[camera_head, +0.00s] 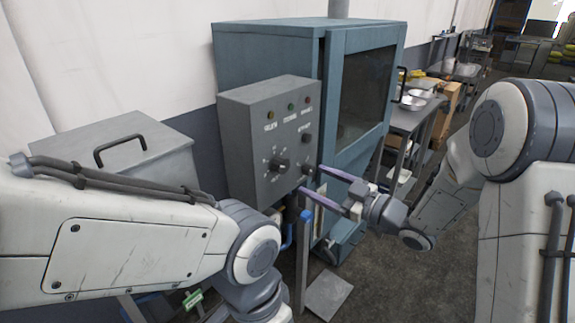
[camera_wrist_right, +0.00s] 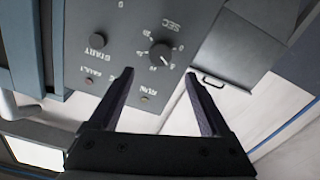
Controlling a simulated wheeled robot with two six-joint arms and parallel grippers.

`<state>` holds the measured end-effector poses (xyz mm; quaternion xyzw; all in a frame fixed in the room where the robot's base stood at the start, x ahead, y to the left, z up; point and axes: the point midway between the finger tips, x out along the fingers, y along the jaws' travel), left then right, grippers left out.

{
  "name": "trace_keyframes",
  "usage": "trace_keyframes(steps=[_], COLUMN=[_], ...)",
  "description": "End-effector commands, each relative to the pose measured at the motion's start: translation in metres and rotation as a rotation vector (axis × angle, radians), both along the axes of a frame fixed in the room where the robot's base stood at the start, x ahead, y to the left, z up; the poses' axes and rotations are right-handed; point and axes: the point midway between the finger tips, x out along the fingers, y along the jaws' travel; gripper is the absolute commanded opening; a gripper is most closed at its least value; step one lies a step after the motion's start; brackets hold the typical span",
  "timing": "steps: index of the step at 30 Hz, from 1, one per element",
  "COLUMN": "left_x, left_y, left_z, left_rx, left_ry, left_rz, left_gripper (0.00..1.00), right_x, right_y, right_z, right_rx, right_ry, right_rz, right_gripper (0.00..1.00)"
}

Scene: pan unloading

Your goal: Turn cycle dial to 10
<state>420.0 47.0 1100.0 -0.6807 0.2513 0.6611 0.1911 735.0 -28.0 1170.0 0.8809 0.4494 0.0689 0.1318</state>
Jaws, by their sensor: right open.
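The cycle dial (camera_head: 278,165) is a dark round knob with a printed scale on the front of a grey control box (camera_head: 240,140). It also shows in the right wrist view (camera_wrist_right: 160,55), upside down, with "SEC" printed beside it. The number its pointer marks is too small to read surely. My right gripper (camera_head: 310,178) is open and empty, its fingers pointing at the panel. In the right wrist view its fingertips (camera_wrist_right: 158,73) spread either side of the dial's line, apparently short of it. My left arm crosses the lower left; its gripper is not in view.
Indicator lights (camera_head: 291,107) line the top. A blue-green cabinet (camera_head: 265,45) with a glass door stands behind. Metal tables (camera_head: 412,112) stand to the right.

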Motion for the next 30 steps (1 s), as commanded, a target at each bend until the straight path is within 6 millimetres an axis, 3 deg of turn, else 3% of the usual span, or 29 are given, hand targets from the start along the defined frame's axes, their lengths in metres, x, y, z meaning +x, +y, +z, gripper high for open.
trace_keyframes(steps=[9, 15, 27, 28, 30], left_x=[0.0, 0.0, 0.0, 0.0, 0.0], left_y=[0.0, 0.0, 0.0, 0.0, 0.0], left_z=[0.023, 0.032, 0.033, 0.033, 0.033], left_rx=[0.0, 0.0, 0.0, 0.0, 0.0], left_ry=[0.0, 0.0, 0.0, 0.0, 0.0], left_rz=[0.0, 0.001, 0.001, 0.001, 0.001], left_gripper=[0.0, 0.0, 0.0, 0.0, 0.0], right_x=[0.034, 0.05, 0.056, 0.056, 0.056], right_y=[0.049, 0.07, 0.078, 0.078, 0.078], right_z=[0.003, 0.001, 0.0, 0.0, 0.0], right_rx=[-0.002, -0.003, -0.003, -0.003, -0.003], right_ry=[0.003, 0.002, 0.001, 0.001, 0.001], right_rz=[0.003, 0.001, -0.001, -0.001, -0.001], right_gripper=[0.81, 0.81, 0.81, 0.77, 0.51])
